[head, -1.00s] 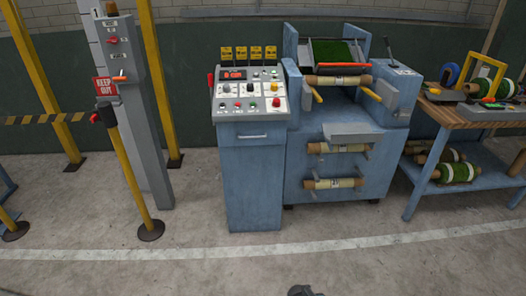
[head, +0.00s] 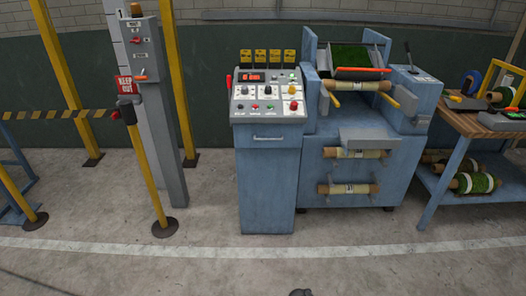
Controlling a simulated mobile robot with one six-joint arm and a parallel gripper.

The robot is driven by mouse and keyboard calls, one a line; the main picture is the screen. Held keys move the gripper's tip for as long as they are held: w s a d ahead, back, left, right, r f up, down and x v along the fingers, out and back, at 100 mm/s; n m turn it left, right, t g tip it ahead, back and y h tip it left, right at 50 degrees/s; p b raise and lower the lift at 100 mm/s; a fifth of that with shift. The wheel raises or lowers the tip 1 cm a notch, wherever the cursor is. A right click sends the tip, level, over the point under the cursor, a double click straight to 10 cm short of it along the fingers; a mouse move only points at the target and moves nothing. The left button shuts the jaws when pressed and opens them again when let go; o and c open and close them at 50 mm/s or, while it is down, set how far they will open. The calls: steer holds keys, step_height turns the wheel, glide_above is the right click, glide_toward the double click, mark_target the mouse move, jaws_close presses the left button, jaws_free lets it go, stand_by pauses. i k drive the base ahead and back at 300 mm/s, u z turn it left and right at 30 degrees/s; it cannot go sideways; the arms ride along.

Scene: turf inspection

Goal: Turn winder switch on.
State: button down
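A blue control console (head: 267,185) stands in the middle of the head view. Its sloped light-grey panel (head: 268,114) carries a red-lit display (head: 252,77), several knobs and coloured buttons, and a row of small switches along its lower edge. The labels are too small to read, so I cannot tell which control is the winder switch or how it is set. Only a small dark tip of what may be my gripper (head: 301,292) shows at the bottom edge, well short of the console. Its fingers cannot be made out.
A blue machine with rolls (head: 352,165) adjoins the console on the right. A workbench (head: 480,124) with spools is farther right. At left are a grey post with a switch box (head: 142,48), yellow posts and a striped barrier (head: 55,114). The floor in front is clear.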

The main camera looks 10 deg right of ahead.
mark_target(294, 104)
steer(key=i, duration=0.9)
steer(key=z, duration=0.05)
